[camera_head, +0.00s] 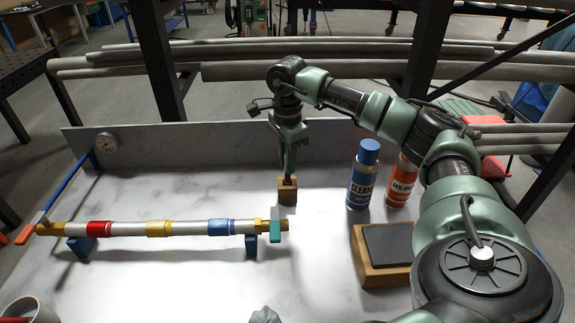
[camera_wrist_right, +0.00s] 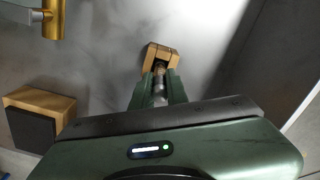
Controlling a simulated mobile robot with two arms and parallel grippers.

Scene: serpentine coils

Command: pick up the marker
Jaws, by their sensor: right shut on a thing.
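The marker (camera_head: 288,178) shows as a thin dark piece between my right gripper and a small wooden block (camera_head: 288,196). The marker is upright, with its lower end at the block; I cannot tell how deep it sits in it. My right gripper (camera_head: 287,163) points down above the block and is shut on the marker. In the right wrist view, the grey marker (camera_wrist_right: 159,88) lies between the two green fingers (camera_wrist_right: 159,82), and the wooden block (camera_wrist_right: 162,54) is just beyond the fingertips. Most of the marker is hidden by the fingers. My left gripper is not in view.
A pipe with coloured bands (camera_head: 190,228) rests on blue supports to the left. A blue-capped can (camera_head: 361,180) and an orange can (camera_head: 401,185) stand to the right. A wood-framed dark pad (camera_head: 388,247) lies nearer. A mug (camera_head: 35,309) is at front left.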

